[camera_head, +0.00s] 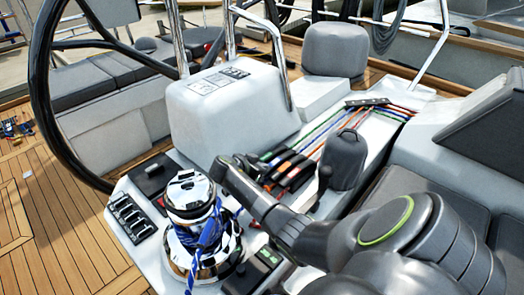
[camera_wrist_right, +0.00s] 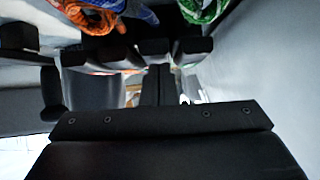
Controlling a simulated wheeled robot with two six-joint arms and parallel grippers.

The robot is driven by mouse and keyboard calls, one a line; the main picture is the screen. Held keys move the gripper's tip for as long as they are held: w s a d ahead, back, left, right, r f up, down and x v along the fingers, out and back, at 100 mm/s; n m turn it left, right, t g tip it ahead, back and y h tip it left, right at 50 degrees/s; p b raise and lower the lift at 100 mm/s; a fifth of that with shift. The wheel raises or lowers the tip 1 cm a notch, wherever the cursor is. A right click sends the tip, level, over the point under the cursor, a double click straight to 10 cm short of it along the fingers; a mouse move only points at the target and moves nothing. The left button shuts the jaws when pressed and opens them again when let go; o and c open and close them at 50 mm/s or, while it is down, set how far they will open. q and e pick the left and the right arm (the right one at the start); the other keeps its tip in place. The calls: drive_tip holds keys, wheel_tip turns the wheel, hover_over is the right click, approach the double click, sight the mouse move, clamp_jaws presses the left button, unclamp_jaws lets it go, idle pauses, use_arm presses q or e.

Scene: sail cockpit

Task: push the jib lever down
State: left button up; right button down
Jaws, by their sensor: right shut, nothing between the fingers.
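A row of several black rope-clutch levers (camera_head: 288,170) sits on the white console, with coloured ropes running back from it. I cannot read which one is the jib lever, and my arm partly hides the row. The levers also show close up in the right wrist view (camera_wrist_right: 195,47). My right arm reaches in from the lower right. Its gripper (camera_head: 246,163) is at the left end of the row, with its fingers (camera_wrist_right: 158,85) shut and empty, close to the levers. I cannot tell if they touch. My left gripper is out of view.
A chrome winch (camera_head: 190,190) with blue rope stands left of my gripper. A large black steering wheel (camera_head: 42,100) is at the left. A white pedestal (camera_head: 225,105) rises behind the levers.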

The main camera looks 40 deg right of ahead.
drive_tip(key=shift+s+a+f, duration=0.3)
drive_tip(key=shift+f, duration=0.3)
wheel_tip(320, 180, up, 11)
drive_tip(key=shift+w+d, duration=0.25)
drive_tip(key=shift+w, duration=0.05)
drive_tip(key=shift+r, duration=0.1)
